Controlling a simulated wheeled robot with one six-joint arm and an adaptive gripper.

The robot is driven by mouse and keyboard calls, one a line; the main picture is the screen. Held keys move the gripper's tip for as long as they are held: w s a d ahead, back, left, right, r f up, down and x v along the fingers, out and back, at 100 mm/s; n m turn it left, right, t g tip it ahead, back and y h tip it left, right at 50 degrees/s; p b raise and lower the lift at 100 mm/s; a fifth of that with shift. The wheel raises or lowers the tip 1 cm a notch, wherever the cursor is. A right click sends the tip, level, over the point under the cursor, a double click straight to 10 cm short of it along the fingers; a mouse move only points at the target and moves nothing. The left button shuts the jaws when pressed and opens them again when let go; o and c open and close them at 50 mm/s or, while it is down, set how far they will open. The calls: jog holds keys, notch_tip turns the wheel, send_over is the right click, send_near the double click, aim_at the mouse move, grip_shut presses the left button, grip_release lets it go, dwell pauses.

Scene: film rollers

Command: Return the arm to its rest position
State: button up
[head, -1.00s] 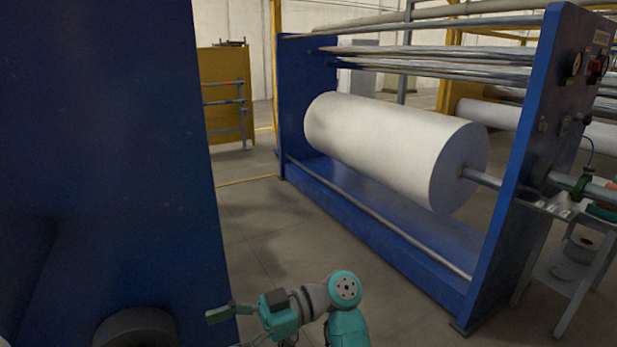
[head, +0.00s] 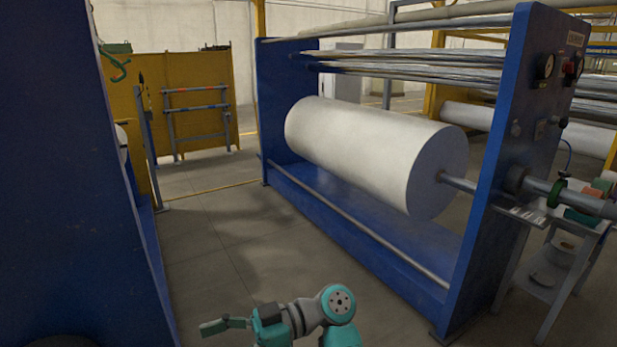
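My arm (head: 336,303) shows at the bottom middle of the head view, teal and grey, bent low in front of me. My gripper (head: 212,328) is at its left end and points left, over the grey floor. I see nothing held at the visible finger.
A blue machine frame (head: 492,190) carries a large white film roll (head: 375,150) ahead to the right. A dark blue panel (head: 60,170) stands close on the left. A grey cart (head: 545,280) stands at right. The grey floor (head: 215,250) between is clear.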

jog(key=s+d+f+m+t, duration=0.1)
jog(key=d+f+m+t, duration=0.1)
jog(key=f+m+t, duration=0.55)
jog(key=d+f+m+t, duration=0.2)
jog(key=d+f+m, duration=0.15)
jog(key=f, duration=0.75)
jog(key=s+d+f+m+t+h, duration=0.75)
jog(key=d+f, duration=0.35)
jog(key=f, duration=0.2)
jog(key=s+d+m+t+h, duration=0.2)
jog(key=s+d+m+h, duration=0.3)
jog(key=s+d, duration=0.8)
jog(key=s+d+r+n+t+h, duration=0.1)
jog(key=s+d+r+h, duration=0.3)
jog(key=s+r, duration=1)
jog(key=shift+s+d+t, duration=0.25)
jog(key=shift+d+t, duration=0.05)
jog(key=shift+t, duration=0.6)
